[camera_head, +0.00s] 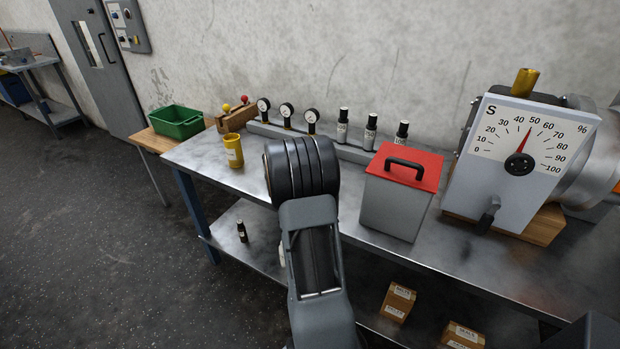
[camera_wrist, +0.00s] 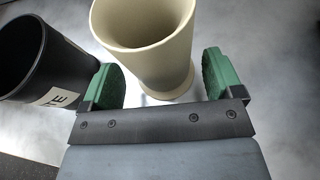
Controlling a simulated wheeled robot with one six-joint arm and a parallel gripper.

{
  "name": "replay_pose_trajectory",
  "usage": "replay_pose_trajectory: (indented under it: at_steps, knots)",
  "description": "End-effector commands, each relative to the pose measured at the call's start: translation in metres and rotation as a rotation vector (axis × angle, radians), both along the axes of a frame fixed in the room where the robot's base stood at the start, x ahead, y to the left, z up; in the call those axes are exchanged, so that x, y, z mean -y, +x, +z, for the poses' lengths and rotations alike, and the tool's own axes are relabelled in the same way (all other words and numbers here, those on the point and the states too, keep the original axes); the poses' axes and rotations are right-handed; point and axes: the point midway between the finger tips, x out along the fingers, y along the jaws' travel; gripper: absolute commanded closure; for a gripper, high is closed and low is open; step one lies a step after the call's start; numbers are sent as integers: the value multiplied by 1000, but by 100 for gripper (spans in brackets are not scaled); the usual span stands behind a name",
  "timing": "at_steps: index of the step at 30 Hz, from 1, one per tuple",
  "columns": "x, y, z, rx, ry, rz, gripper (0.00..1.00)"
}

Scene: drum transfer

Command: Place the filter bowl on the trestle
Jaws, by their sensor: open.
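In the wrist view a cream, open-topped cup (camera_wrist: 150,55), which may be the filter bowl, stands upright on the grey metal bench. My gripper (camera_wrist: 159,82) is open, its green-padded fingers either side of the cup's lower part. A gap shows at each side, and I cannot tell how deep the cup sits between them. A black cup (camera_wrist: 30,55) with a white label stands close by on the left. In the head view my arm hides the gripper and both cups. A wood-topped stand (camera_head: 150,141), possibly the trestle, is left of the bench.
A green bin (camera_head: 177,122) occupies much of the wood-topped stand. On the bench (camera_head: 200,152) are a yellow labelled cup (camera_head: 233,150), a gauge rack (camera_head: 287,117), several small bottles, a red-lidded box (camera_head: 398,195) and a large dial unit (camera_head: 525,140). Cartons (camera_head: 398,302) lie on the lower shelf.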

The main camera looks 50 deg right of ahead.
Motion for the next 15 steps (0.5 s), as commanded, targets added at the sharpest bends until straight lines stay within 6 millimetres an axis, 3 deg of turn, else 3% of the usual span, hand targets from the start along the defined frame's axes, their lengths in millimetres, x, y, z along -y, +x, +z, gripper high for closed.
replay_pose_trajectory:
  at_steps: [9,15]
  knots:
    - [-55,-20,25,2,-1,4,14]
    - [-80,-31,36,1,-1,3,14]
